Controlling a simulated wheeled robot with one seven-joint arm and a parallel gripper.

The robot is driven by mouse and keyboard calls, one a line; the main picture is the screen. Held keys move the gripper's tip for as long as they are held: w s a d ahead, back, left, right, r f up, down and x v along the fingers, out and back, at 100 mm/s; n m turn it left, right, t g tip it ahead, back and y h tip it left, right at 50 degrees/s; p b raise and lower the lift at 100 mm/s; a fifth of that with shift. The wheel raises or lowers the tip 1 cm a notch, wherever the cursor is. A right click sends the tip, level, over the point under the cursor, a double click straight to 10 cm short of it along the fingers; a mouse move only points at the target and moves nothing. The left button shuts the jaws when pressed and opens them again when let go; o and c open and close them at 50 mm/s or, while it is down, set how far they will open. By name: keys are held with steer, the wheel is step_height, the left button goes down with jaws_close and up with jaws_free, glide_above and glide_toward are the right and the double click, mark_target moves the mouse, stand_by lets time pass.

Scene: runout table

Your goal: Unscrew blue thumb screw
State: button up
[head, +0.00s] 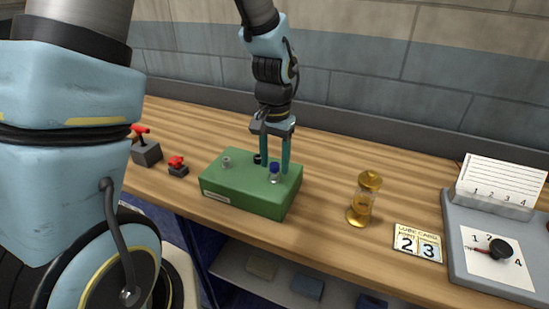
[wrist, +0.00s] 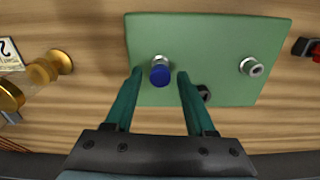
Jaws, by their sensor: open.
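The blue thumb screw (head: 274,171) stands upright on a silver collar at the right part of the green box (head: 243,203). In the wrist view the blue screw (wrist: 160,74) lies between and just beyond the tips of my gripper (wrist: 158,73). My gripper (head: 275,168) is open, its two teal fingers pointing down on either side of the screw, with a gap on each side. In the wrist view the green box (wrist: 210,40) fills the upper middle. Whether the fingertips touch the box top is not clear.
A silver fitting (head: 226,162) and a black knob (head: 258,159) are also on the box. Red-handled valves (head: 146,148) are left. Bare wood separates box and oiler.

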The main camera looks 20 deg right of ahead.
steer(key=shift+r+m+p, duration=0.15)
steer(key=shift+m+p, duration=0.15)
steer(key=shift+m, duration=0.7)
steer(key=m, duration=0.8)
steer(key=shift+f, duration=0.2)
steer(key=m, duration=1)
steer(key=shift+r, duration=0.1)
jaws_close()
